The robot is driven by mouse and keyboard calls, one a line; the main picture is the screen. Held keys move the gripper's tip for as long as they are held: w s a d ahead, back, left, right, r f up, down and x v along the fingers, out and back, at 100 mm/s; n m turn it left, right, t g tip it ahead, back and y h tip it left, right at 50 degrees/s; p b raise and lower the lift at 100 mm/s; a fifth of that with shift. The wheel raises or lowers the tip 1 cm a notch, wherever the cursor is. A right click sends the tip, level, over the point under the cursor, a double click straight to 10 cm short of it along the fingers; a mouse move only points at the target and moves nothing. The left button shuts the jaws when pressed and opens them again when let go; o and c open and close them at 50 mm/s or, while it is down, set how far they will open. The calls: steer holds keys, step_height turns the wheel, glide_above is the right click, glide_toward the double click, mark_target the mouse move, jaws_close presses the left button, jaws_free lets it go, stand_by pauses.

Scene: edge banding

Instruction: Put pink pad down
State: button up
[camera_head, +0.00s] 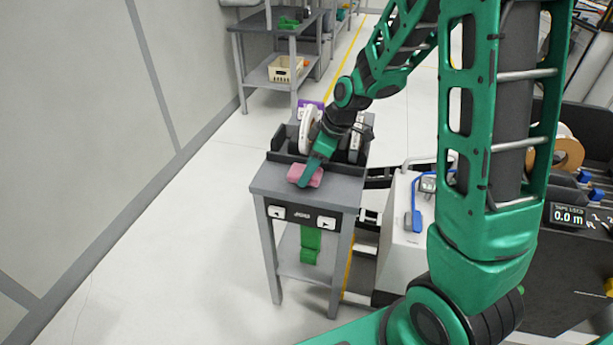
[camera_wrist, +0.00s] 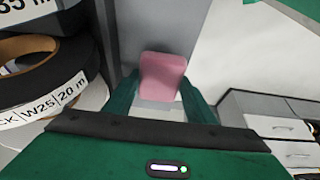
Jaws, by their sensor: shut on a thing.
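The pink pad (camera_head: 305,175) is at the front part of the grey table top (camera_head: 335,190) in the head view. My gripper (camera_head: 304,184) reaches down to it from above. In the wrist view the pink pad (camera_wrist: 163,76) sits between the two green fingers of my gripper (camera_wrist: 162,100), which are shut on it. The pad is at or just above the table top; I cannot tell whether it touches. My fingers hide part of the pad in the head view.
A dark rack with rolls (camera_head: 308,130) stands at the back of the table. A roll marked W25 (camera_wrist: 45,85) is close on the left in the wrist view. A white machine (camera_head: 405,240) stands to the table's right. Floor is clear on the left.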

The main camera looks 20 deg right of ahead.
steer(key=shift+f, duration=1.25)
steer(key=shift+f, duration=0.1)
steer(key=o, duration=0.9)
steer(key=shift+o, duration=0.2)
steer(key=v, duration=1.2)
steer(key=s+d+r+m+g+h, duration=0.1)
steer(key=s+d+m, duration=0.3)
steer(key=s, duration=0.5)
steer(key=s+d+m+g+h, duration=0.1)
steer(key=s+d+m, duration=0.3)
steer(key=s+m, duration=0.3)
steer(key=s+d+r+m+h, duration=0.1)
steer(key=s+d+m, duration=0.3)
steer(key=s, duration=0.8)
steer(key=shift+s+d+r+m+g, duration=0.15)
steer(key=shift+d+r+m+g, duration=0.2)
steer(key=shift+m, duration=0.75)
